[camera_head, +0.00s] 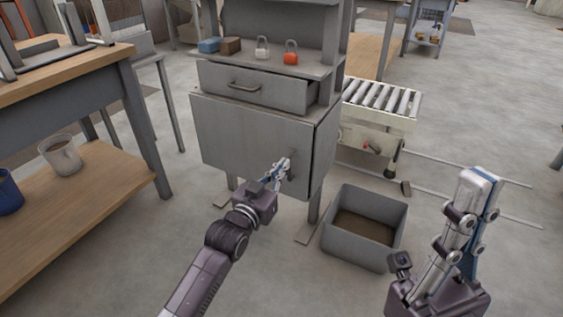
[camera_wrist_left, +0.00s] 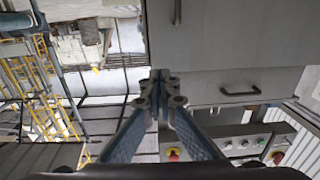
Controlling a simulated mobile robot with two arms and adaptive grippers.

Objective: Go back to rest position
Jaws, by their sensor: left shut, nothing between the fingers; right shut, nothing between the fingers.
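My left gripper (camera_head: 282,166) is shut and empty in front of the lower door of the grey cabinet (camera_head: 240,130), close to the door's vertical handle (camera_head: 292,168). I cannot tell from the head view whether it touches the handle. In the left wrist view the closed fingertips (camera_wrist_left: 160,78) show with nothing between them, and a drawer handle (camera_wrist_left: 240,90) lies to their right. My right gripper (camera_head: 480,178) is shut and empty, pointing up at the right of the head view, clear of the furniture.
A grey open bin (camera_head: 333,238) stands on the floor right of the cabinet. A roller conveyor (camera_head: 385,98) is behind it. A wooden workbench (camera_head: 75,75) with a lower shelf holding mugs is at the left. Padlocks (camera_head: 290,57) stand on the cabinet's shelf.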

